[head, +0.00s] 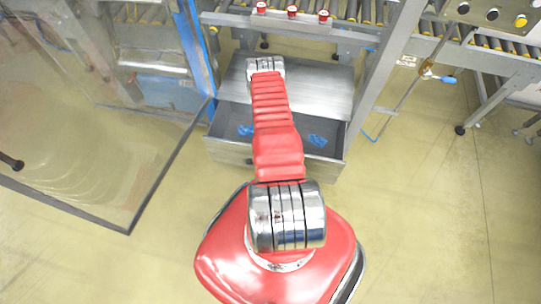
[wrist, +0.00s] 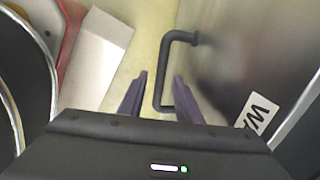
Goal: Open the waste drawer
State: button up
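The waste drawer (head: 228,151) is grey metal, low in the machine frame, and stands pulled out in the head view, with its inside and blue scraps showing on both sides of my red arm. In the wrist view its front (wrist: 235,60) carries a partly cut-off label (wrist: 258,116) starting "WA" and a dark bar handle (wrist: 165,70). My gripper (wrist: 159,80) has its two purple fingers apart, one on each side of the handle bar. I cannot tell whether either finger touches it. In the head view the gripper and the handle are hidden behind my arm.
A clear door panel (head: 75,130) with a dark frame stands swung open at the left. A grey post (head: 380,75) rises at the drawer's right, with a hose and blue-handled valve beyond. Roller conveyors run along the back. The floor (head: 420,220) at the right is clear.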

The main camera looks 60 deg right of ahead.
jog(key=shift+c, duration=0.7)
grip_shut()
